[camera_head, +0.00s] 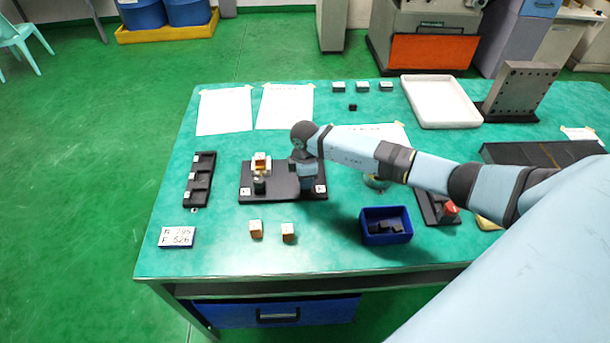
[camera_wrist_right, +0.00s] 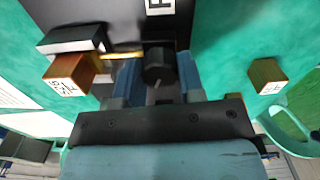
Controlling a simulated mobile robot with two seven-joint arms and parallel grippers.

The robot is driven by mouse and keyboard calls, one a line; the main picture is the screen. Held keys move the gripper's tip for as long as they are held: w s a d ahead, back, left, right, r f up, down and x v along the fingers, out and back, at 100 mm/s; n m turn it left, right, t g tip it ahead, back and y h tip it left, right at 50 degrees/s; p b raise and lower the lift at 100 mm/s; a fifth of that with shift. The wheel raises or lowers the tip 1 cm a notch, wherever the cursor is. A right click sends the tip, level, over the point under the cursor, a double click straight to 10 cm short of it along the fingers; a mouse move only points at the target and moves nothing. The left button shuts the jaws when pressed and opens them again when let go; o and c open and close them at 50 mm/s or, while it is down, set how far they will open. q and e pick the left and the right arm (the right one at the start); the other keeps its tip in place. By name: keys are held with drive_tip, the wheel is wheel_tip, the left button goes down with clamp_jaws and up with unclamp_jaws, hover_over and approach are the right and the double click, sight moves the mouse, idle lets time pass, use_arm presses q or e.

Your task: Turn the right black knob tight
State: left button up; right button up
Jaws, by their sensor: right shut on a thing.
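The black base plate (camera_head: 272,193) lies on the green table. On its left half stands a white fixture with an orange-brown block (camera_head: 261,163), with a black knob (camera_head: 259,186) in front of it. My right gripper (camera_head: 308,186) points down over the plate's right end and hides the right knob in the head view. In the right wrist view the right black knob (camera_wrist_right: 158,66) sits between the two blue fingers of my right gripper (camera_wrist_right: 158,80), which is shut on it. Its line mark faces the camera. My left gripper is out of view.
Two copper-coloured blocks (camera_head: 288,232) stand in front of the plate. A blue bin (camera_head: 386,238) with black pieces is at front right. A black rack (camera_head: 200,180) lies left, a white tray (camera_head: 440,101) back right.

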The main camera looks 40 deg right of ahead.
drive_tip(key=shift+r, duration=0.1)
idle(0.3)
drive_tip(key=o, duration=0.9)
wheel_tip(320, 180, up, 14)
drive_tip(key=shift+f+b, duration=0.1)
drive_tip(key=shift+b, duration=0.5)
